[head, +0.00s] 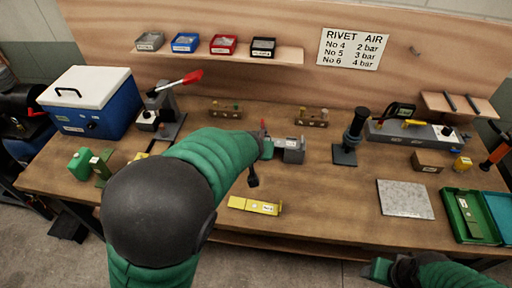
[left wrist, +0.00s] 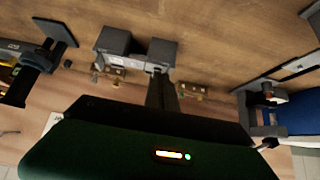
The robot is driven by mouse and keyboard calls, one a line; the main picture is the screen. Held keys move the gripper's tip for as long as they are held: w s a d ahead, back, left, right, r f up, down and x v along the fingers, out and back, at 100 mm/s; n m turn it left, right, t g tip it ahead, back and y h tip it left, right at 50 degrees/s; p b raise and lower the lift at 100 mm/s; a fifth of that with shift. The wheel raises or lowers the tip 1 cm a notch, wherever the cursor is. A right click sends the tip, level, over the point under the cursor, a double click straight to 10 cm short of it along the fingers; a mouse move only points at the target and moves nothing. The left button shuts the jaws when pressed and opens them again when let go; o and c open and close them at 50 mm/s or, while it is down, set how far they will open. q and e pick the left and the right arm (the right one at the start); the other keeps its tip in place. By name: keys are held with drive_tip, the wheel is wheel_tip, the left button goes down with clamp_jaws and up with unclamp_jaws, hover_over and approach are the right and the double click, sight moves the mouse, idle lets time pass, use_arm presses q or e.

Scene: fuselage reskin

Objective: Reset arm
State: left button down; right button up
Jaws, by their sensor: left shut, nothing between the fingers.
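My left arm reaches in from the lower left over the bench. Its gripper (head: 253,181) hangs above the wood, left of a small grey vise (head: 293,152). In the left wrist view the fingers (left wrist: 160,84) are together with nothing between them, and the vise's two grey blocks (left wrist: 115,40) show beyond them, apart from the fingers. My right gripper (head: 384,269) is at the bottom edge, in front of the bench; its fingers are too small and dark to read. A yellow strip (head: 254,206) lies on the bench below the left gripper.
A blue cooler (head: 108,118) and a red-handled lever press (head: 165,115) stand at the left. A black stand (head: 346,151), a grey plate (head: 404,199) and a green open case (head: 466,222) are to the right. The front middle of the bench (head: 330,205) is bare.

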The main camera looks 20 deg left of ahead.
use_arm(q)
drive_tip(key=shift+s, duration=0.1)
drive_tip(key=shift+d, duration=0.1)
drive_tip(key=s+d+f+m+g+h, duration=0.1)
drive_tip(key=s+f, duration=0.3)
drive_tip(key=s, duration=0.6)
drive_tip(key=s+d+f+m+g+h, duration=0.1)
drive_tip(key=s+f+g, duration=0.2)
drive_tip(key=s, duration=0.7)
drive_tip(key=shift+d+f+m+g, duration=0.3)
drive_tip(key=shift+f+m+g, duration=0.1)
drive_tip(key=shift+g, duration=0.2)
drive_tip(key=shift+s, duration=0.15)
